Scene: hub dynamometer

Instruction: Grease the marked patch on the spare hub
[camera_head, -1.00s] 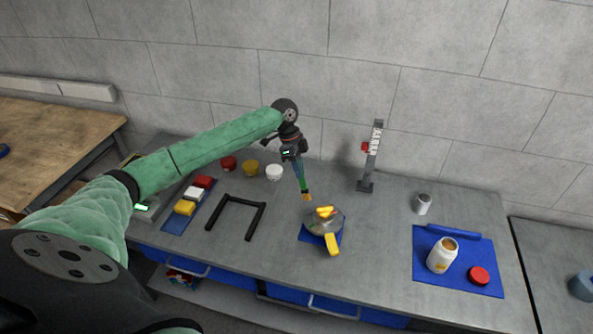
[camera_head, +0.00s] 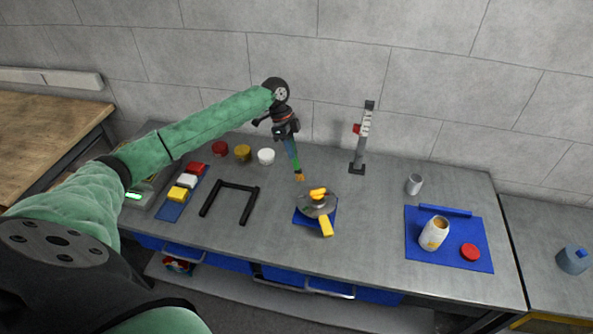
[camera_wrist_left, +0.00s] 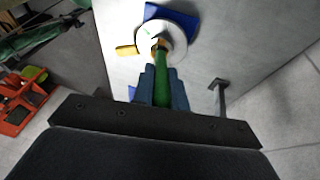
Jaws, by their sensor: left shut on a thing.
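The spare hub, a grey round disc (camera_head: 309,211) with yellow parts on top and a yellow handle (camera_head: 326,229), sits on a small blue mat (camera_head: 300,218). It also shows in the left wrist view (camera_wrist_left: 178,38). My left gripper (camera_head: 291,147) is shut on a green-handled brush (camera_head: 296,163). The brush points down, its yellowish tip just behind the hub in the head view. In the left wrist view the brush (camera_wrist_left: 161,90) lies between the blue fingers, its tip overlapping the disc. I cannot tell whether it touches. The marked patch is not clearly made out. My right gripper is not in view.
Red (camera_head: 220,149), yellow (camera_head: 243,153) and white (camera_head: 266,157) pots stand at the back. A black U-shaped frame (camera_head: 237,186) lies left of the hub. An upright stand (camera_head: 362,140) is behind. An open jar (camera_head: 433,233) and red lid (camera_head: 470,252) are on a blue mat at right.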

